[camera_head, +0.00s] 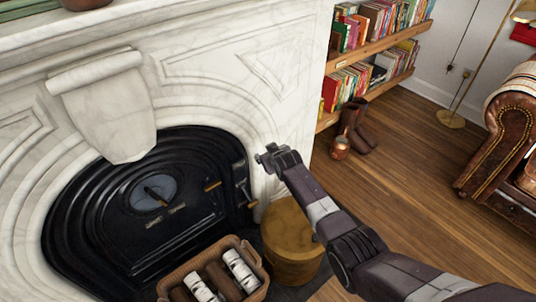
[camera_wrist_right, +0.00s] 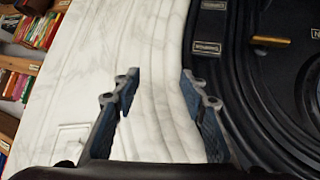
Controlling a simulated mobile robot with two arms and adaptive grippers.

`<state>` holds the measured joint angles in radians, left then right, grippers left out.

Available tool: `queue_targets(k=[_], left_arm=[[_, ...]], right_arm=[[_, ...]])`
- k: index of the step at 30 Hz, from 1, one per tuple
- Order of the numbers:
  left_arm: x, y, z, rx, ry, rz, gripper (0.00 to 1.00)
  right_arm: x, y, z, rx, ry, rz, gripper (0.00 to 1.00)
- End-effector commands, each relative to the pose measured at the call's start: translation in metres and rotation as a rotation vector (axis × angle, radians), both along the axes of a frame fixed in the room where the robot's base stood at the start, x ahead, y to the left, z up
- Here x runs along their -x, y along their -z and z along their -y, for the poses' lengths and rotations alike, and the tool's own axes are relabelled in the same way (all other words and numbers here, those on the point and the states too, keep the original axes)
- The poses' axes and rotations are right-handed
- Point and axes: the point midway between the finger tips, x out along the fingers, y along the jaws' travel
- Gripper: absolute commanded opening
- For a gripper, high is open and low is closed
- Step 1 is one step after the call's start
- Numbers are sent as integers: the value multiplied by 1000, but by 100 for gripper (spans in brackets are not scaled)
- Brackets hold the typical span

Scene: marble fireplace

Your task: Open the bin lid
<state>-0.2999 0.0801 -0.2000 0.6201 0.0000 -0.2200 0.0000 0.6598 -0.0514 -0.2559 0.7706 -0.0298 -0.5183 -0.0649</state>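A round, golden-brown wooden bin (camera_head: 288,238) stands on the floor beside the fireplace in the head view. Its flat top appears closed, and my right arm hides part of its right side. My right gripper (camera_head: 266,155) is in front of the white marble surround, above the bin in the picture and apart from it. In the right wrist view the gripper's two fingers (camera_wrist_right: 160,88) are spread with nothing between them, and marble shows behind. The bin does not show in the wrist view. My left gripper is not in view.
A wicker basket of logs (camera_head: 257,266) stands left of the bin, before the black fireplace insert (camera_head: 120,225). Bookshelves (camera_head: 372,65), boots (camera_head: 355,125) and a leather sofa (camera_head: 505,130) stand farther back. Wooden floor (camera_head: 420,165) is open between them.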

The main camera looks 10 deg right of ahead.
Motion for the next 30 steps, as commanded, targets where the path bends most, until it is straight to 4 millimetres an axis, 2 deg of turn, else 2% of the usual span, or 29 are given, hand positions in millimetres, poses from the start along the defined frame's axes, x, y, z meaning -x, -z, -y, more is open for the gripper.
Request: queue_targets(k=[10, 30], left_arm=[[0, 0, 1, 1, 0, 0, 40], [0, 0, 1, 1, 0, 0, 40]], right_arm=[[13, -10, 2, 0, 1, 1, 39], [58, -44, 7, 0, 0, 0, 39]])
